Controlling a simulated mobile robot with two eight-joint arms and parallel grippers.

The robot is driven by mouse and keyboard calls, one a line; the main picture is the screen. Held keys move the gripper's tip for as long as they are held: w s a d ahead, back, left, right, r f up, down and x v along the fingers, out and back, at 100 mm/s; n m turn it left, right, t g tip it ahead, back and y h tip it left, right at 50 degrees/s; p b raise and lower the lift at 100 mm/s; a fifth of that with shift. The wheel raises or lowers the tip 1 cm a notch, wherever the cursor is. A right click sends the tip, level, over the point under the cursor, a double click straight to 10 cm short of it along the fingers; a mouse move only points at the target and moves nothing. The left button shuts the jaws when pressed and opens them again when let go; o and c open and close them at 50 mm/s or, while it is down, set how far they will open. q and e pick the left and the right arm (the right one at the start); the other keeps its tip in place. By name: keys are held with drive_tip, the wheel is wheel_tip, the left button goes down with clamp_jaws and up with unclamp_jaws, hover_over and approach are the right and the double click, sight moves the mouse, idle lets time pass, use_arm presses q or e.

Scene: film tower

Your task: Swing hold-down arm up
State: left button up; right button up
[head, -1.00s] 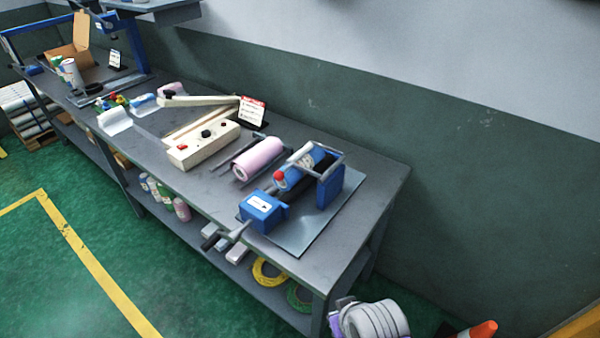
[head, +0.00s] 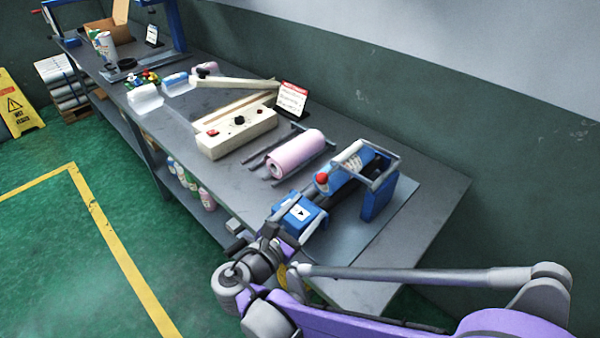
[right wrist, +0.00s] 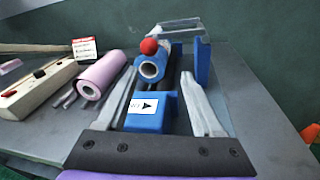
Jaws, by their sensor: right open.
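A blue film machine (head: 377,199) stands on a metal plate near the bench's right end. Its grey hold-down arm (head: 381,156) is a bar frame lying low over a blue roll (head: 337,183). A red ball knob (head: 322,178) sits at the roll's near end; it also shows in the right wrist view (right wrist: 149,46). My right gripper (head: 300,213) is open and empty at the machine's front. In the right wrist view its fingers (right wrist: 160,80) lie either side of the labelled blue box (right wrist: 150,112), with the knob beyond. My left gripper is not in view.
A pink roll (head: 297,153) lies on bars to the left of the machine. A cream sealer (head: 238,131) and a red-and-white sign (head: 291,99) stand farther left. The green wall (head: 440,140) runs behind the bench. Open green floor lies in front.

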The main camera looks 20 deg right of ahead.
sight(319, 182)
drive_tip(key=shift+w+a+r+n+t+h, duration=0.3)
drive_tip(key=shift+w+a+n+t, duration=0.15)
drive_tip(key=shift+a, duration=0.1)
drive_tip(key=shift+w+r, duration=0.15)
drive_tip(key=shift+r, duration=0.05)
drive_tip(key=x, duration=1)
drive_tip(key=shift+d+r, duration=0.1)
drive_tip(key=shift+d, duration=0.1)
clamp_jaws()
idle(0.5)
